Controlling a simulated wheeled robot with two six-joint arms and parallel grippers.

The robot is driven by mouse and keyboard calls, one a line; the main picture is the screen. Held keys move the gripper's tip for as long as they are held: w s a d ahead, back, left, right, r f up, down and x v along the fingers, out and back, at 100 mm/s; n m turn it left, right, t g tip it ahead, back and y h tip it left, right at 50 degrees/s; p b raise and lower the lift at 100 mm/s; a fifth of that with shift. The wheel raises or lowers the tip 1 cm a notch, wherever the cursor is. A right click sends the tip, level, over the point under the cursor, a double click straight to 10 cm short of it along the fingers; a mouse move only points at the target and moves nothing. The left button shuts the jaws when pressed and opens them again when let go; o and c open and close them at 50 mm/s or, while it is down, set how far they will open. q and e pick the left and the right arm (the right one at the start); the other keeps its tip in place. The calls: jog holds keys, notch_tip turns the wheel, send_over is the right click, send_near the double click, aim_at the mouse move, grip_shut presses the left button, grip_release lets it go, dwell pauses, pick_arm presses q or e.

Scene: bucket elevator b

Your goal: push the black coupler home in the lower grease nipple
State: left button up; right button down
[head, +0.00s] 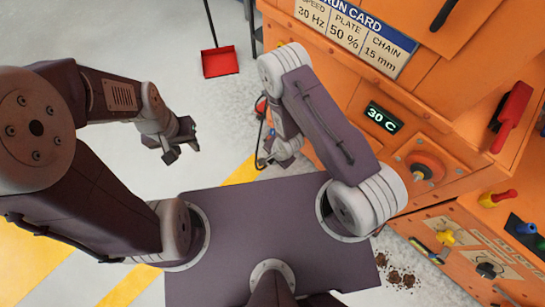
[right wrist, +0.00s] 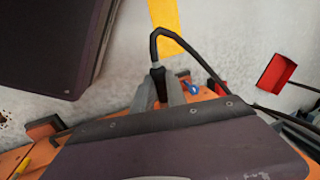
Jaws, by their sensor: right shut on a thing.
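My right gripper (right wrist: 162,92) is shut on the black coupler (right wrist: 157,74), whose black hose arches up and off to the right in the right wrist view. In the head view my right gripper (head: 274,157) hangs beside the orange machine, partly hidden by its own arm. The coupler itself is too small to make out there; the black hose (head: 261,140) shows next to it. A small blue thing (right wrist: 191,88) shows just right of the fingers. I cannot make out the lower grease nipple in either view. My left gripper (head: 181,150) is open and empty over the floor.
The orange machine (head: 325,62) fills the right, with a 30 C display (head: 382,117) and a run card (head: 355,30). A red dustpan (head: 219,61) lies on the floor. Brown crumbs (head: 398,273) lie at lower right. Floor around my left gripper is clear.

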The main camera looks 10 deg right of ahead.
jog(key=shift+r+p, duration=0.1)
jog(key=shift+p, duration=0.2)
jog(key=shift+w+d, duration=0.95)
jog(key=shift+d, duration=0.2)
jog(key=shift+w+d, duration=0.9)
jog(key=shift+d, duration=0.25)
jog(key=shift+p, duration=0.35)
jog(key=shift+w+d, duration=0.9)
jog(key=shift+d, duration=0.3)
jog(key=c, duration=1.3)
grip_release()
